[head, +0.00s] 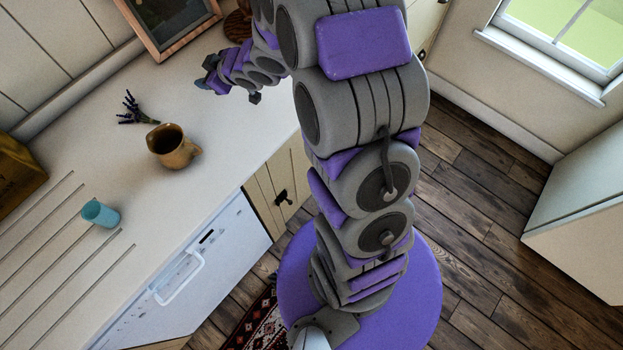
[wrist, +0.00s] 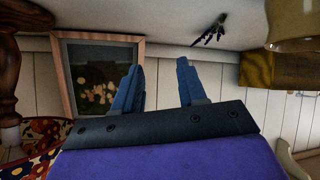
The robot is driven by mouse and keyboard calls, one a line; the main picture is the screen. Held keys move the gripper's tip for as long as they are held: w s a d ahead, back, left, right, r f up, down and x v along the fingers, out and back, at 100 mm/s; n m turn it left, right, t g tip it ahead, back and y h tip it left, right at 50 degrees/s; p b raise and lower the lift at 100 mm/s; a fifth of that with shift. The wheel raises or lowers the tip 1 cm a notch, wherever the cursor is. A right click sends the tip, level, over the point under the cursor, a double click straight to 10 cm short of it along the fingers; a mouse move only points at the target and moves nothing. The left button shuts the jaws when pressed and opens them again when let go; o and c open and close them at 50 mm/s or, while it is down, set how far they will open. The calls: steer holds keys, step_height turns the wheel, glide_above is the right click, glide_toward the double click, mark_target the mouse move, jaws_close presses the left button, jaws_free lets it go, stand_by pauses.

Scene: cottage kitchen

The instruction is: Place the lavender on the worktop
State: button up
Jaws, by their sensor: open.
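The lavender (head: 133,109), a small sprig with dark purple flowers and green stems, lies on the pale worktop (head: 80,140) just behind the brown jug (head: 172,146). It also shows near the top of the wrist view (wrist: 212,29), beyond my fingers and to the right of them. My gripper (head: 205,74) is over the worktop, to the right of the lavender and apart from it. In the wrist view its two blue fingers (wrist: 159,66) are spread with nothing between them.
A framed picture (head: 168,25) leans against the back wall. A blue cup (head: 100,213) stands on the grooved part of the worktop, and a wooden box (head: 15,176) is at the far left. The worktop between the jug and my gripper is clear.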

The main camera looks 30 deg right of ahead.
steer(key=s+d+r+m+g+h, duration=0.3)
steer(key=s+d+h, duration=0.15)
steer(key=s, duration=0.55)
steer(key=s+d+r+m+g+h, duration=0.25)
steer(key=s+d, duration=0.25)
steer(key=s, duration=0.4)
steer(key=s+a+r+m+g+y, duration=0.1)
steer(key=s+a+r+g, duration=0.1)
steer(key=s, duration=1)
steer(key=s+a+r+m+g+y, duration=0.1)
steer(key=s+a+g, duration=0.3)
steer(key=s, duration=0.8)
steer(key=shift+s+a+r, duration=0.2)
steer(key=shift+a+r, duration=0.3)
steer(key=shift+a, duration=0.15)
